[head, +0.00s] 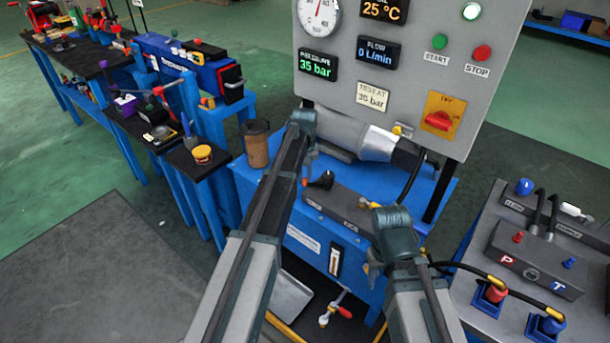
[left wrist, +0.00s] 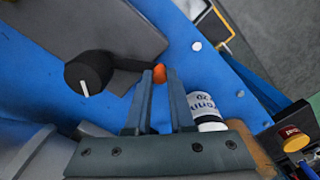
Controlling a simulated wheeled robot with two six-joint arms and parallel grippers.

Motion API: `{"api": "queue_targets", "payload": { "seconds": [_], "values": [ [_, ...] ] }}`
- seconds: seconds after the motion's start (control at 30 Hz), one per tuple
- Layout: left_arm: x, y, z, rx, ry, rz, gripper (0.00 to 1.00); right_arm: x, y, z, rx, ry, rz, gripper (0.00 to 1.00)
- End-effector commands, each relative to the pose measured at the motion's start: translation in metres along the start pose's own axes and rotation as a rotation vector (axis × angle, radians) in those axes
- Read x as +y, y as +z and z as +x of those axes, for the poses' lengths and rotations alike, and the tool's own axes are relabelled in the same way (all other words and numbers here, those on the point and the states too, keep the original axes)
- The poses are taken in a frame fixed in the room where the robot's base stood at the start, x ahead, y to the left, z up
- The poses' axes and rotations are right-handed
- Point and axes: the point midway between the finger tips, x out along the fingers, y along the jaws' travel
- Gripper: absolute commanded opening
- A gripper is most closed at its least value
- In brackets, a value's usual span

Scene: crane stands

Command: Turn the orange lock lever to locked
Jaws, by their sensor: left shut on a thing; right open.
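The orange lock lever shows as a small orange tip (left wrist: 158,72) between my left fingertips in the left wrist view. In the head view a small orange spot (head: 305,182) shows just below my left wrist. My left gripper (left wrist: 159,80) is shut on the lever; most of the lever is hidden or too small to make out. My right gripper (head: 372,268) is open and empty, in front of the blue bench.
The grey panel (head: 400,100) with a gauge, readouts, and a red switch (head: 438,121) stands behind. A brown cylinder (head: 256,145) stands to the left on the blue bench (head: 420,200). A grey hose station (head: 480,255) is at the right. A red-handled valve (head: 343,312) is low in front.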

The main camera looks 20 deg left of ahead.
Motion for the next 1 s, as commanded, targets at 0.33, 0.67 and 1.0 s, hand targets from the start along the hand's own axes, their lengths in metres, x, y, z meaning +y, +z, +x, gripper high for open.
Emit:
{"api": "queue_targets", "payload": {
  "seconds": [0.33, 0.67, 1.0],
  "values": [
    [-0.003, 0.025, 0.0, 0.0, 0.0, -0.291, 0.0, 0.0, 0.0, 0.0, 0.0, 0.0, 0.0, 0.5],
    [0.001, 0.049, 0.0, -0.001, -0.001, -0.6, 0.0, 0.0, 0.0, 0.0, 0.0, 0.0, 0.0, 0.5],
    [0.011, 0.066, 0.0, -0.001, -0.001, -0.86, 0.0, 0.0, 0.0, 0.0, 0.0, 0.0, 0.0, 0.5]
  ]
}}
